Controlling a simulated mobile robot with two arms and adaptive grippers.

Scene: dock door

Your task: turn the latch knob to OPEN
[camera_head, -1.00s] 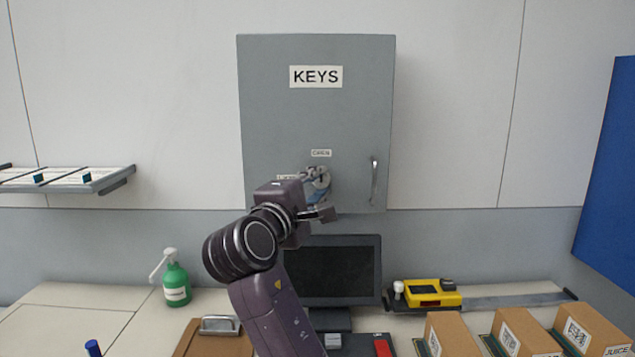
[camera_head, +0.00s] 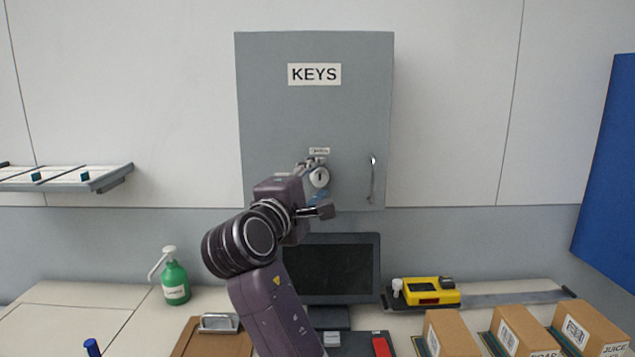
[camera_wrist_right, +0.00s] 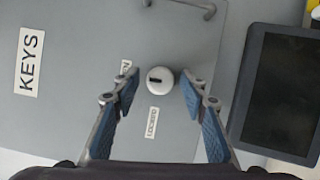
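The latch knob (camera_head: 319,178) is a white round knob on the grey key cabinet's door (camera_head: 270,120). In the right wrist view the knob (camera_wrist_right: 160,80) has a dark mark lying toward the upper label, which one finger partly covers. The LOCKED label (camera_wrist_right: 152,123) lies to the side of the knob, away from the mark. My right gripper (camera_wrist_right: 160,87) is open, with a blue-padded finger on each side of the knob and a visible gap to both. My left gripper is not in view.
The door handle (camera_head: 372,180) is right of the knob. Below stand a dark monitor (camera_head: 335,268), a green pump bottle (camera_head: 175,280), a yellow device (camera_head: 430,291) and cardboard boxes (camera_head: 450,335). A shelf (camera_head: 70,179) is on the left wall.

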